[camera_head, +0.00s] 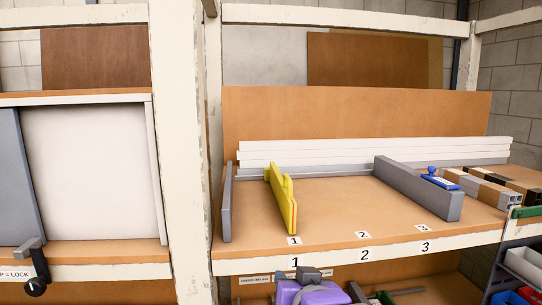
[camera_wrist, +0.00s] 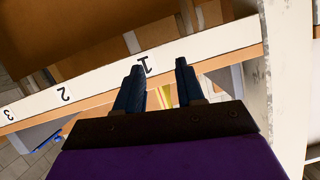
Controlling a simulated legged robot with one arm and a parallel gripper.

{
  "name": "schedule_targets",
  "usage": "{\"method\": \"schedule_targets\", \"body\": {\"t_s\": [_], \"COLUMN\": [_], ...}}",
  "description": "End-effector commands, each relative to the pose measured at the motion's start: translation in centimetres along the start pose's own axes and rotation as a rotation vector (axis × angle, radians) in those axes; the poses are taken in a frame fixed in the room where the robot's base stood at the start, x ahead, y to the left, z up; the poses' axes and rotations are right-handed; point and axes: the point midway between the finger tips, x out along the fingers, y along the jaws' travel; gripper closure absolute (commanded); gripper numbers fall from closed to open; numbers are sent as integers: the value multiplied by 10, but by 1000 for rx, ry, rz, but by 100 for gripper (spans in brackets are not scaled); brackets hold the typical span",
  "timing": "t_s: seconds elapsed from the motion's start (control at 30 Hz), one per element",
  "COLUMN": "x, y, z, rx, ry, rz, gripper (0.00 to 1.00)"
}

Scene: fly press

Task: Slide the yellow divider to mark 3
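The yellow divider (camera_head: 283,200) stands upright on the wooden shelf behind mark 1 (camera_head: 295,261), near the left end. Mark 2 (camera_head: 365,254) and mark 3 (camera_head: 425,246) are on the white front edge, further right. A grey divider (camera_head: 418,187) stands between the yellow divider and the right-hand goods. My gripper (camera_wrist: 160,68) has its two dark fingers apart, with nothing held between them. In the head view it is at the bottom, in front of the shelf edge below mark 1. A yellow sliver (camera_wrist: 168,97) shows between the fingers in the wrist view; most of it is hidden.
A short grey end wall (camera_head: 227,203) stands left of the yellow divider. A white and grey rail (camera_head: 380,153) runs along the back. Boxes (camera_head: 470,185) and a blue item (camera_head: 440,181) lie right of the grey divider. A white post (camera_head: 180,150) stands left.

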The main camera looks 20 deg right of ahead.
Motion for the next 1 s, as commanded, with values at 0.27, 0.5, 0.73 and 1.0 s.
{"method": "schedule_targets", "body": {"t_s": [0.27,0.5,0.73,1.0], "x": [-40,-34,-7,25], "y": [-2,2,8,4], "z": [-125,-137,-147,-159], "rx": [40,46,51,46], "ry": [346,377,373,373], "rz": [10,11,11,12], "gripper": [62,62,62,62]}}
